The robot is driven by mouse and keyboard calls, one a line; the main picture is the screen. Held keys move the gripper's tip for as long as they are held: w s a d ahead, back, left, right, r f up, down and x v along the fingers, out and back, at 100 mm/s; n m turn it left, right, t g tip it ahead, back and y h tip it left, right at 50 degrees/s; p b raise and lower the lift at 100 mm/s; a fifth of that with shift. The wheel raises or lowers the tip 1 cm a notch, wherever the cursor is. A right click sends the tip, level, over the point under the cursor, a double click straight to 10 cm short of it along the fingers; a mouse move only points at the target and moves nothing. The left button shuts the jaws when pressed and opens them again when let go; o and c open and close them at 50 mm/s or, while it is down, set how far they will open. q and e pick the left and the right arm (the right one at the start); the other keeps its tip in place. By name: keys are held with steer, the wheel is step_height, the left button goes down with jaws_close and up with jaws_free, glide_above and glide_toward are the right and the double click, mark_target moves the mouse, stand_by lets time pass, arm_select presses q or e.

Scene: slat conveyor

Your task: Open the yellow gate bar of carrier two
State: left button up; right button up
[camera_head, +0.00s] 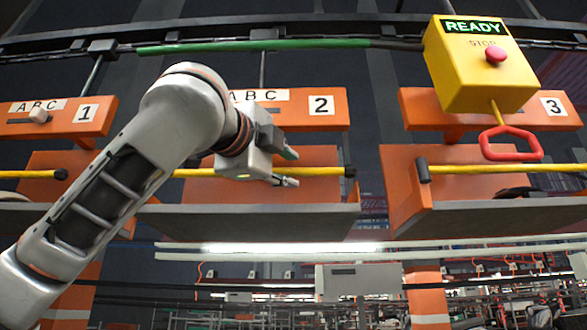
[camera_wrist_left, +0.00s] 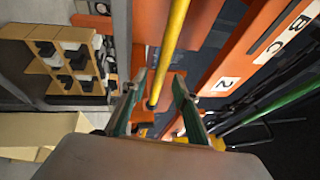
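Carrier two is the orange carrier with the "2" plate (camera_head: 321,105) in the middle of the head view. Its yellow gate bar (camera_head: 322,171) lies level across its front, with a black end (camera_head: 350,171) at the right. My left gripper (camera_head: 292,168) is in front of this bar, its fingers pointing right, one above and one below the bar's line. In the left wrist view the fingers (camera_wrist_left: 157,91) are open, with the yellow bar (camera_wrist_left: 170,50) running between them. Contact with the bar cannot be told. My arm hides part of the carrier. My right gripper is not in view.
Carrier one (camera_head: 86,113) is at left and carrier three (camera_head: 553,106) at right, each with a yellow bar. A yellow box (camera_head: 460,70) reading READY, with a red stop button and red handle (camera_head: 511,143), hangs at upper right. The left wrist view shows a shelf with black-and-white items (camera_wrist_left: 70,55).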

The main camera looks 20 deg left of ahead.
mark_target(293, 171)
arm_select(q)
steer(key=shift+p+x, duration=0.45)
steer(key=shift+x, duration=1.6)
steer(key=shift+a, duration=0.1)
jaws_close()
steer(key=shift+s, duration=0.15)
